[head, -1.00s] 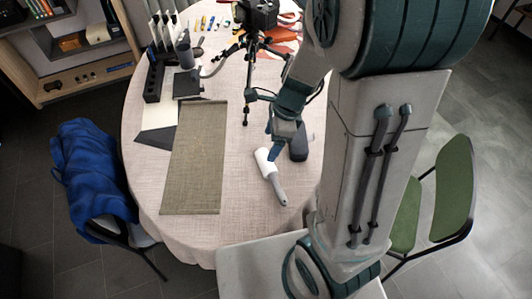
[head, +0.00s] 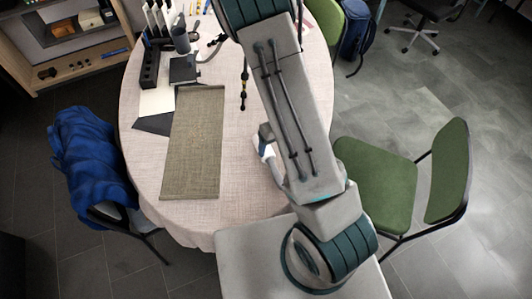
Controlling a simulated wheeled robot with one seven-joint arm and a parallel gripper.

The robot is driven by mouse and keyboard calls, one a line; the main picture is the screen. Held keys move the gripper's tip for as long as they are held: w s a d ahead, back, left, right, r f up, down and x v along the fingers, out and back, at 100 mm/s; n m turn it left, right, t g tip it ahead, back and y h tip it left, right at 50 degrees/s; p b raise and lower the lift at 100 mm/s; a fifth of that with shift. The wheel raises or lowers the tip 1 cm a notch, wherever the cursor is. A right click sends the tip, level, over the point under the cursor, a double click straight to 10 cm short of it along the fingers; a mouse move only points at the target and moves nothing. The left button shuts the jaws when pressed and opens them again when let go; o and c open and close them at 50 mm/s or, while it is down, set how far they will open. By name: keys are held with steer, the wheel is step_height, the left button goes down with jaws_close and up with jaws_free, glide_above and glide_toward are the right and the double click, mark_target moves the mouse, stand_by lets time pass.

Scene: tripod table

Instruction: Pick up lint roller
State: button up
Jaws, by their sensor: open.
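The lint roller (head: 268,153) lies on the round table (head: 245,205), right of the green-brown mat. Its white head and a strip of its handle show at the left edge of my arm; the rest is hidden behind the arm. My gripper (head: 266,139) is mostly hidden by my arm. Only a small blue-grey part of it shows, at the far end of the roller's white head. The gripper is open. I cannot tell whether its fingers are around the roller, or touching it.
A woven mat (head: 192,150) lies left of the roller. A black organizer (head: 150,66) stands at the back left, and a tripod leg (head: 243,90) is behind the roller. Green chairs (head: 375,185) stand at the right; a blue jacket (head: 88,160) hangs on a chair at the left.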

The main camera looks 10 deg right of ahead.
mark_target(270, 160)
steer(key=shift+s+a+f+b, duration=0.1)
steer(key=shift+a+f+b, duration=0.1)
steer(key=shift+f, duration=0.95)
steer(key=shift+w+a+f+b, duration=0.1)
steer(key=shift+a+f, duration=0.1)
steer(key=shift+f, duration=0.9)
steer(key=shift+s+a+f+b, duration=0.1)
steer(key=shift+a+f+b, duration=0.1)
steer(key=shift+f, duration=0.95)
steer(key=c, duration=1.1)
